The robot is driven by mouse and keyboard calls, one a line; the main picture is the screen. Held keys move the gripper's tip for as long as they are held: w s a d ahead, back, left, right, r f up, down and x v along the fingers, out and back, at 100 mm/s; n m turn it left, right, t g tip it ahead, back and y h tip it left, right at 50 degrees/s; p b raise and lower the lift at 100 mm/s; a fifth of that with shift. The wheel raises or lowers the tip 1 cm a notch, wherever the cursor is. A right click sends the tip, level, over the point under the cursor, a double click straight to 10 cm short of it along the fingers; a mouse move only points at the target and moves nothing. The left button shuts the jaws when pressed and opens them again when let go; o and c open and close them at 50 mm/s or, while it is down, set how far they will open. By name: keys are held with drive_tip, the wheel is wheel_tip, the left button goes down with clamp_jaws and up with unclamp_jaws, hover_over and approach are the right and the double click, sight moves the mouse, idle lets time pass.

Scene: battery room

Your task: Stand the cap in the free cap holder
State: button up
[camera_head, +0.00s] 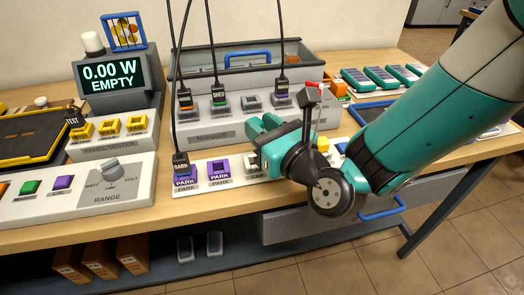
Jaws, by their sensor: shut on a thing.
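My gripper (262,140) is in the middle of the view, over the right part of a long white strip. Its teal fingers look closed, and what they hold is hidden by the gripper itself. The cap cannot be made out. The white strip (205,189) has two purple holders labelled PARK, one with a black plug marked BARN (181,160) in it. Right of these is a holder with a partly covered label that seems to start with CA (256,175), just below my gripper. I cannot tell whether this holder is empty. A small yellow piece (322,145) shows right of my gripper.
A grey socket panel (215,134) with corded plugs, one marked SHED (218,96), stands behind. Cords hang from above, close left of my gripper. A tester display (110,75) reads 0.00 W EMPTY. A range-knob box (112,180) is at left. Teal-and-dark blocks (382,77) lie at back right.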

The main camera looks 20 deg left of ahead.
drive_tip(key=f+b, duration=0.6)
drive_tip(key=shift+s, duration=0.25)
drive_tip(key=shift+f+b, duration=0.5)
drive_tip(key=shift+f, duration=0.15)
idle(1.5)
drive_tip(key=o, duration=0.6)
drive_tip(key=shift+s+d, duration=0.1)
